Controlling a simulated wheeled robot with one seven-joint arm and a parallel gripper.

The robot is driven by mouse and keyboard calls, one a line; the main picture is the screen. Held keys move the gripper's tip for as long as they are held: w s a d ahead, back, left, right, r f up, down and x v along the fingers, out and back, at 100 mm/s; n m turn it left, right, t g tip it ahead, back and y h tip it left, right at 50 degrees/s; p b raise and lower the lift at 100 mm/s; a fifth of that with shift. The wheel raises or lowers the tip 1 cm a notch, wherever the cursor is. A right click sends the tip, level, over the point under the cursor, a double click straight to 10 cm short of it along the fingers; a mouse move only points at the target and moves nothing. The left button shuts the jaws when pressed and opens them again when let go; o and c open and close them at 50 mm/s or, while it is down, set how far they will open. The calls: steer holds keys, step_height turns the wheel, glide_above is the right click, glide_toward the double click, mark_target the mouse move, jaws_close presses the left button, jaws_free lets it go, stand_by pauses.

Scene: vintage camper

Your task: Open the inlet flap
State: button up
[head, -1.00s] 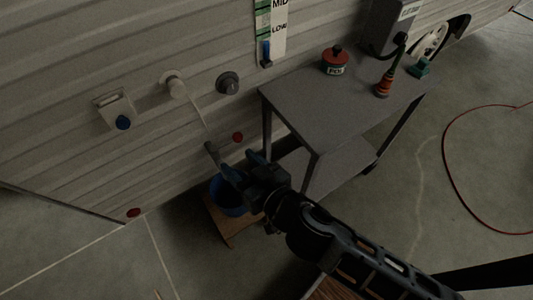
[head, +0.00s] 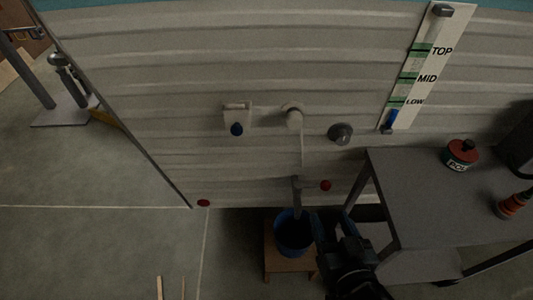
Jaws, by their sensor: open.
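On the camper's ribbed wall, a small pale rectangular flap housing (head: 237,116) with a dark blue drop-shaped piece (head: 237,129) at its lower edge is left of centre; it looks like the inlet flap, and its front looks closed. Right of it are a round pale fitting (head: 293,115) with a thin line hanging down, and a dark grey round cap (head: 340,133). My gripper (head: 328,233) is low in the head view, below and right of the flap, near the blue bucket. Its fingers are apart and it appears empty. It touches no flap.
A blue bucket (head: 291,236) stands on a low wooden stool (head: 273,263) below the fittings. A grey table (head: 431,183) at right holds a red-topped can (head: 461,154) and an orange-red item (head: 511,205). A level gauge (head: 421,70) is on the wall.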

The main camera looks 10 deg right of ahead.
steer(key=w+a+n+t+b, duration=0.1)
steer(key=w+a+n+b, duration=0.1)
steer(key=w+a+b, duration=0.6)
steer(key=t+h+b, duration=0.1)
steer(key=t+b, duration=0.1)
glide_toward(237, 133)
steer(key=shift+n, duration=0.3)
steer(key=w, duration=0.5)
steer(key=w+d, duration=0.1)
steer(key=w, duration=0.2)
steer(key=shift+r, duration=0.1)
steer(key=shift+c, duration=0.3)
jaws_close()
